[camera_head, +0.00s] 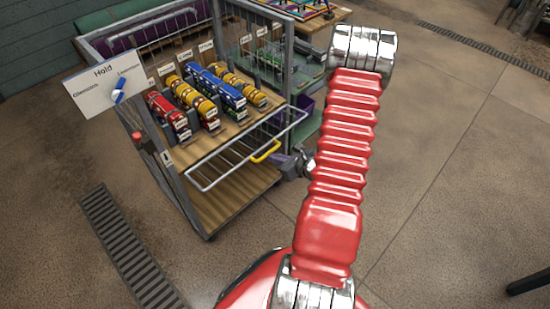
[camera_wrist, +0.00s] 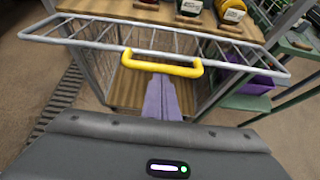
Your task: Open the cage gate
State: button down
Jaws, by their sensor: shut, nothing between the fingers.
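The cage gate (camera_head: 215,172) is a grey wire frame across the front of the cage, with a yellow handle (camera_head: 265,152) on it. In the wrist view the gate (camera_wrist: 85,42) spans the upper part, with the yellow handle (camera_wrist: 160,67) at its middle. My gripper (camera_head: 276,161) is at the handle, at the right of the gate's front. Its purple fingers (camera_wrist: 161,82) are shut and empty, with their tips at the handle's lower edge in the wrist view. I cannot tell whether they touch it.
The cage (camera_head: 208,232) holds several red, yellow and blue cylinders on a wooden shelf (camera_head: 228,132). A "Hold" sign (camera_head: 92,93) with a blue switch stands at its left corner. A green-topped stand (camera_head: 306,72) is close on the right. Open floor (camera_head: 440,190) lies to the right.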

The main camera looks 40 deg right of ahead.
jog(key=f+v, duration=0.1)
jog(key=v, duration=0.8)
jog(key=shift+s, duration=0.55)
jog(key=shift+f, duration=0.15)
dwell(0.5)
